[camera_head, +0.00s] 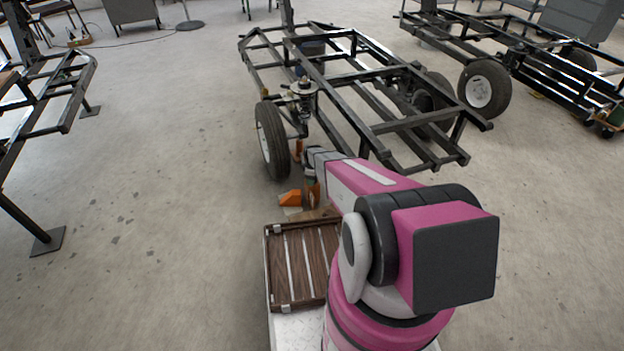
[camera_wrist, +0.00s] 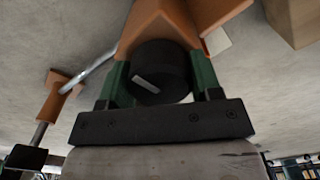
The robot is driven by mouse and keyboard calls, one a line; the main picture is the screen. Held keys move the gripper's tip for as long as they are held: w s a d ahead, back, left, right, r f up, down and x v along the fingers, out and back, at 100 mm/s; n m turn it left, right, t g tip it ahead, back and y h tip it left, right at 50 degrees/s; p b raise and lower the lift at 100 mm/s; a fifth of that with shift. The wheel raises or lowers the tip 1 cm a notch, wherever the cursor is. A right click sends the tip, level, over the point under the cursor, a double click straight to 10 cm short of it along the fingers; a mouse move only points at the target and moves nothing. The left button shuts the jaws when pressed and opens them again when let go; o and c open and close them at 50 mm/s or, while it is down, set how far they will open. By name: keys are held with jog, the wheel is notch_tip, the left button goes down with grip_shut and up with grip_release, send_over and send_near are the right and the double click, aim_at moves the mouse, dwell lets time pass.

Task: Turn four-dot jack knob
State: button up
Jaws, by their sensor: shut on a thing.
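In the wrist view a black round knob (camera_wrist: 162,72) with one pale bar mark sits at the end of an orange jack body (camera_wrist: 155,24). My gripper (camera_wrist: 160,80) has its two green fingers on either side of the knob, shut on it. I cannot make out four dots on it. In the head view my gripper (camera_head: 311,163) is low beside the vehicle frame's near wheel; the knob is hidden there. Orange parts (camera_head: 291,198) show on the floor just below the gripper.
The black vehicle frame (camera_head: 385,128) with its wheel (camera_head: 271,140) stands close ahead. A wooden slatted tray (camera_head: 297,265) is at my base's front. In the wrist view another orange part (camera_wrist: 54,98) with a metal rod lies left. Open floor lies left.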

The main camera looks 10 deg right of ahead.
dwell(0.5)
jog(key=o, duration=0.9)
jog(key=shift+r, duration=0.1)
notch_tip(320, 180, up, 11)
jog(key=shift+f, duration=0.15)
jog(key=s+r+m, duration=0.4)
jog(key=s+r, duration=0.5)
jog(key=s, duration=0.1)
jog(key=s+r+m, duration=0.5)
jog(key=s+r, duration=0.5)
jog(key=s+r+m, duration=0.4)
jog(key=s+r, duration=0.5)
jog(key=s, duration=0.1)
jog(key=shift+s+r, duration=0.15)
jog(key=shift+r, duration=0.2)
